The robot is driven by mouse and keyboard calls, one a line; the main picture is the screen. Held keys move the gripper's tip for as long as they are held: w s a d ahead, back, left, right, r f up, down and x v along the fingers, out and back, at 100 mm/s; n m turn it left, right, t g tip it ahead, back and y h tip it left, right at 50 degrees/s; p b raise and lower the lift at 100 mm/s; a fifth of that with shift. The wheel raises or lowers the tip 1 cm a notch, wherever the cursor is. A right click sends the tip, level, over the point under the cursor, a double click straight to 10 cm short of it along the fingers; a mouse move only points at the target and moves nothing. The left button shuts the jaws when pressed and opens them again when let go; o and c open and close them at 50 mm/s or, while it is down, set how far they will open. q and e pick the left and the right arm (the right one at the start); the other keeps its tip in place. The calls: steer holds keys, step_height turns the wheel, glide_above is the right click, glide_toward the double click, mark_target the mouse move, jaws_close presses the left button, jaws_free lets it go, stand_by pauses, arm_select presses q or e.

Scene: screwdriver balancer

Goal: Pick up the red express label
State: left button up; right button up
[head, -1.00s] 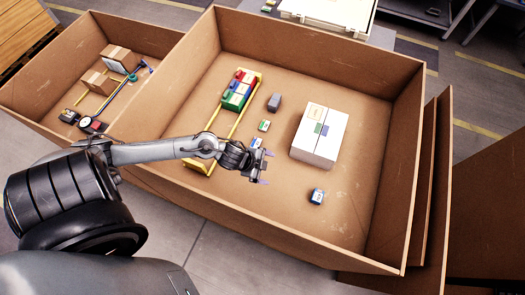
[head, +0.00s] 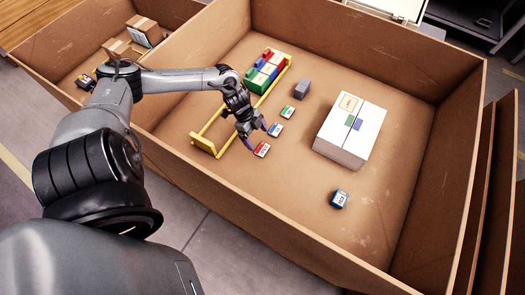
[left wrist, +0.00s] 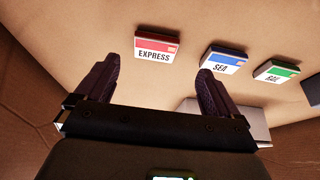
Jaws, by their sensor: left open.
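The red express label (head: 262,149) is a small red-and-white block lying on the floor of the large cardboard box. It also shows in the left wrist view (left wrist: 156,46), with "EXPRESS" readable on its white part. My left gripper (head: 258,138) is open and empty, close to the label. In the left wrist view the label lies beyond the two fingertips (left wrist: 160,62), between them in picture width, and neither finger visibly touches it. My right gripper is not in view.
A blue "SEA" label (head: 275,129) and a green label (head: 288,111) lie in a row beyond the red one. A yellow rack (head: 209,145) with coloured blocks stands to the left.

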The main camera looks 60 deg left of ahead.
mark_target(262, 149)
arm_select(q)
steer(key=shift+s+d+b+x, duration=0.15)
steer(key=shift+b+x, duration=0.2)
steer(key=shift+x, duration=1.15)
steer(key=shift+s+d+b+x, duration=0.1)
steer(key=shift+b+x, duration=0.25)
steer(key=shift+x, duration=1.15)
steer(key=c, duration=1.3)
